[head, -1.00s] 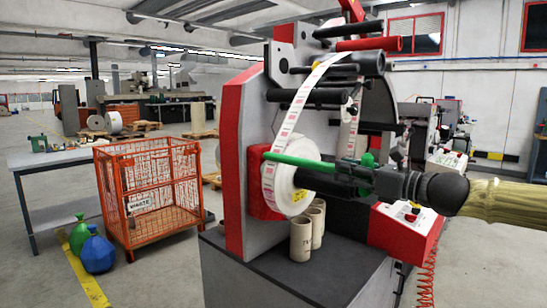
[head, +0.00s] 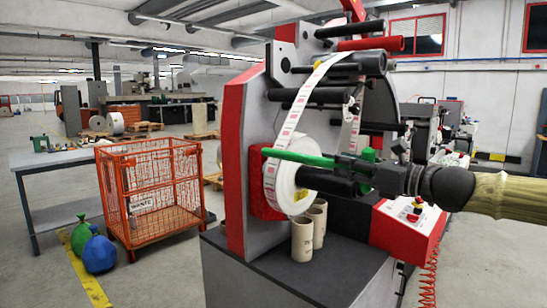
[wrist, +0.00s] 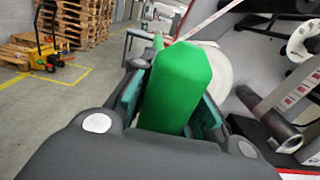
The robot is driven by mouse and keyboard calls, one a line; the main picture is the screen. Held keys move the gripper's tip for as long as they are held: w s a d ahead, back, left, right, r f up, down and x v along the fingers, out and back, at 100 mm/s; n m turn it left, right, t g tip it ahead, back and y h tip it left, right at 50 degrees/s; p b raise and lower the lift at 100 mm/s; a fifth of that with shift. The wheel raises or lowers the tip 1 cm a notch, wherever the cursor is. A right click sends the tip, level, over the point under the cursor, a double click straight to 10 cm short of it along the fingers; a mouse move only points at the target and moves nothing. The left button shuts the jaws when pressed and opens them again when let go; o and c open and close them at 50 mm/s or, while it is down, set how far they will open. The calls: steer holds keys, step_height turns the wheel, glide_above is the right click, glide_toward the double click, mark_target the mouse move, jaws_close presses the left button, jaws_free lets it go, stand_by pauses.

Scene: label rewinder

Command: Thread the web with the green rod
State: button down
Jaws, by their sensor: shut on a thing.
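My gripper (head: 375,172) is shut on the green rod, holding it by its thick green handle (wrist: 176,88). The thin green rod (head: 300,157) points left, level, across the upper part of the white label roll (head: 298,190). The label web (head: 297,112), white with pink-red print, runs from the roll up to the upper rollers of the rewinder (head: 318,130).
Black rollers (head: 318,96) and a red roller (head: 372,44) jut from the machine above the rod. Cardboard cores (head: 302,238) stand below the roll. An orange wire cage (head: 150,195) stands on the floor at left. A red control box (head: 408,226) is below my arm.

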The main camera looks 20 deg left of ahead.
steer(key=r+p+v, duration=0.1)
steer(key=p+v, duration=1.8)
steer(key=v, duration=0.9)
steer(key=shift+d, duration=0.3)
stand_by(0.3)
steer(key=shift+s, duration=0.15)
